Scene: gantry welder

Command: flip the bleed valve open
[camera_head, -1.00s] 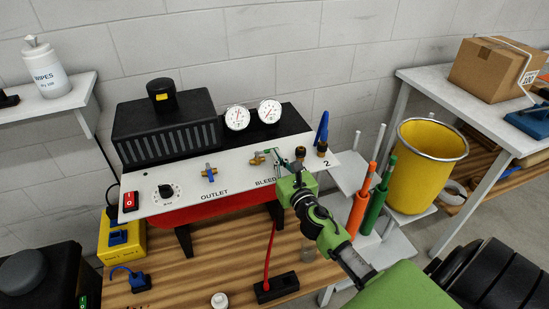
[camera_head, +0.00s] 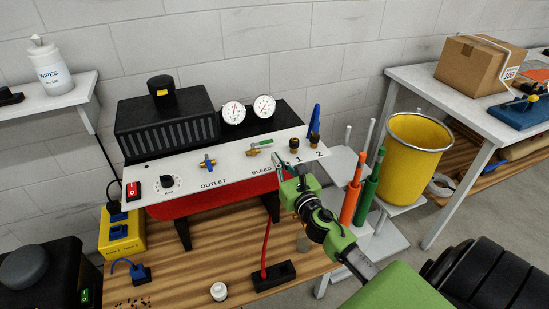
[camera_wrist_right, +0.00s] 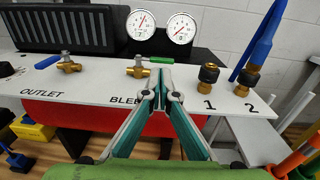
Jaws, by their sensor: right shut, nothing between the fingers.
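The bleed valve (camera_head: 253,152) is a brass fitting with a green lever (camera_head: 266,142), above the BLEED label on the white panel. The lever points right, along the panel. In the right wrist view the brass body (camera_wrist_right: 138,71) and green lever (camera_wrist_right: 160,60) show clearly. My right gripper (camera_head: 279,157) is shut and empty, just in front of and to the right of the valve. In the wrist view its fingertips (camera_wrist_right: 166,74) show just below the lever; I cannot tell if they touch. My left gripper is not in view.
The outlet valve (camera_head: 208,164) with a blue lever sits to the left. Brass couplers (camera_head: 294,145) and a blue tool (camera_head: 314,120) stand to the right. Two gauges (camera_head: 233,113) rise behind the panel. A yellow bucket (camera_head: 417,146) stands farther right.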

